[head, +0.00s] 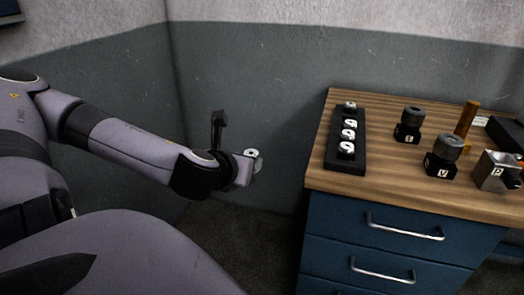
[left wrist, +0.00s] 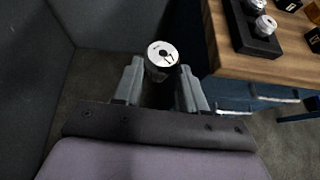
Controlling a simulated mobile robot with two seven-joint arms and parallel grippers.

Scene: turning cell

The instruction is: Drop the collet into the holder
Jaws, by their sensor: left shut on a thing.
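My left gripper (head: 252,165) is shut on a silver collet (head: 250,153), held in the air over the floor to the left of the cabinet. In the left wrist view the collet (left wrist: 162,53) sits between the two fingers (left wrist: 161,72), its round slotted face with a dark centre hole towards the camera. On the cabinet top, a black rack (head: 335,163) carries several similar silver collets (head: 348,134). To its right stand black blocks with grey round tops, one marked V (head: 442,165) and one behind it (head: 408,131). Which is the holder I cannot tell. My right gripper is out of view.
The wooden top (head: 385,185) sits on a blue drawer cabinet (head: 350,235) with projecting metal handles (head: 405,226). A metal block marked P (head: 497,171) and an upright brass-coloured piece (head: 467,118) stand at the right. Grey walls (head: 260,90) close the corner behind my arm.

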